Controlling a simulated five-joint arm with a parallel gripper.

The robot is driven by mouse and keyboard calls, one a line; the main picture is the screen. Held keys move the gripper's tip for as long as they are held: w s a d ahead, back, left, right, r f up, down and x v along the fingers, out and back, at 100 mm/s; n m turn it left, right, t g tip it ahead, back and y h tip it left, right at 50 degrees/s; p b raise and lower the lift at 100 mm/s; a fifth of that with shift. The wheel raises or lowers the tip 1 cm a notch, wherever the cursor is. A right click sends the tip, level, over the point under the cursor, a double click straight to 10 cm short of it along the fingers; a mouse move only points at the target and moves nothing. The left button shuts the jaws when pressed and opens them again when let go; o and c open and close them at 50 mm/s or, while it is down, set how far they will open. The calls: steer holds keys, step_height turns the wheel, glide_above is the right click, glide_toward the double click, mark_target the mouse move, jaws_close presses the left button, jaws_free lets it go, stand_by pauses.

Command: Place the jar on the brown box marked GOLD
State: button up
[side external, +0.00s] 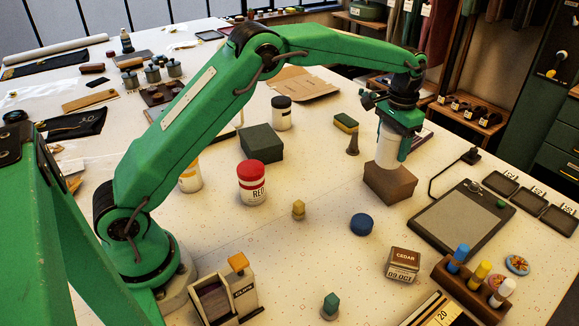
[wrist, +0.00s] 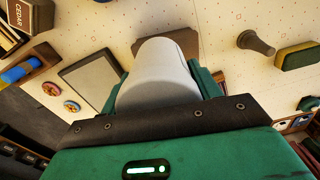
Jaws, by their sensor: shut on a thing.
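My gripper (side external: 393,134) is shut on a plain whitish jar (side external: 388,153), which hangs upright below it. In the wrist view the pale jar (wrist: 160,80) sits between the green jaws (wrist: 163,92). A brown box (side external: 390,184) stands directly under the jar in the side view; part of its top also shows beyond the jar in the wrist view (wrist: 180,42). The jar's lower end is at the box top, but I cannot tell whether it touches. No GOLD marking is readable on the faces in view.
A red-lidded jar (side external: 252,184), dark green box (side external: 261,142) and black-lidded jar (side external: 282,113) stand to the left. A blue disc (side external: 361,224) lies in front. A grey tablet (side external: 462,220) lies right. A peg (side external: 352,144) and sponge-like block (side external: 346,122) stand behind.

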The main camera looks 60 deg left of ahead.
mark_target(389, 156)
steer(key=shift+w+a+f, duration=0.1)
steer(key=shift+w+a, duration=0.05)
steer(key=shift+a, duration=0.05)
steer(key=shift+f, duration=2)
steer(key=shift+f, duration=0.15)
steer(key=o, duration=1.2)
steer(key=shift+c, duration=0.2)
step_height(389, 156, up, 11)
steer(key=shift+r, duration=0.65)
